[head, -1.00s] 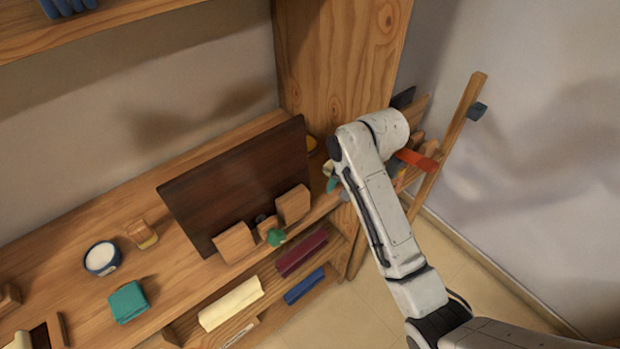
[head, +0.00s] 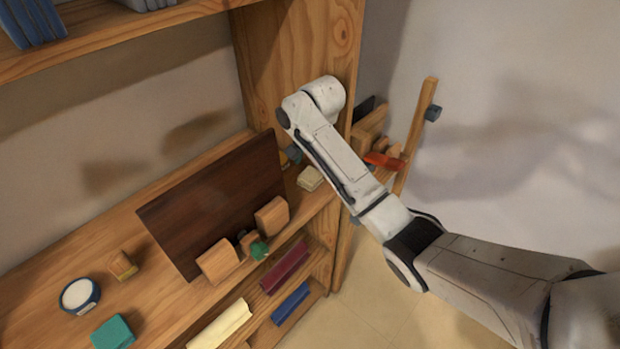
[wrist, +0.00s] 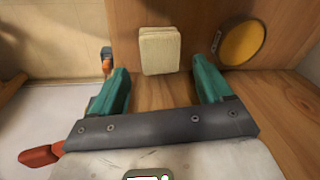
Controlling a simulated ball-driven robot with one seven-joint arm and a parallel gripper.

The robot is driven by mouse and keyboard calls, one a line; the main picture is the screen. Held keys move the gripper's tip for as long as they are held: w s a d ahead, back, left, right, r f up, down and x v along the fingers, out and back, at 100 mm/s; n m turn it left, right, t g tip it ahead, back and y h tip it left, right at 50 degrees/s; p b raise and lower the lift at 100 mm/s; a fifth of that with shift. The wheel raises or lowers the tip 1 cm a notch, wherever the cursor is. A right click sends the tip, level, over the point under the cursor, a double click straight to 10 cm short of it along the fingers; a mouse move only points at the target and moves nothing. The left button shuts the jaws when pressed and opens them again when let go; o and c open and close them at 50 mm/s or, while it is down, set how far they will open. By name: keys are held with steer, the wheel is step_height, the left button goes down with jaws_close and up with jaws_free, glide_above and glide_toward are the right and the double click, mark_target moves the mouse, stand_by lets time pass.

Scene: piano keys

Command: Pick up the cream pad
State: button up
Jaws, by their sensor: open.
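The cream pad (head: 310,178) lies on the wooden shelf top, near its right end beside my arm. In the wrist view the cream pad (wrist: 160,50) is a pale, rounded block ahead of the fingertips, roughly centred across the gap. My gripper (wrist: 157,78) has two teal fingers spread wide, with nothing between them. The pad looks apart from both fingers. In the head view my arm hides most of the gripper.
A yellow disc (wrist: 242,43) with a dark rim is right of the pad. A tall wooden upright (head: 300,60) rises behind. A red-orange piece (head: 384,161) is right of my arm.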

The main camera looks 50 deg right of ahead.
mark_target(311, 175)
steer(key=f, duration=0.5)
steer(key=shift+w+d+f, duration=0.1)
steer(key=shift+w+d, duration=0.05)
steer(key=shift+w, duration=0.2)
steer(key=c, duration=0.8)
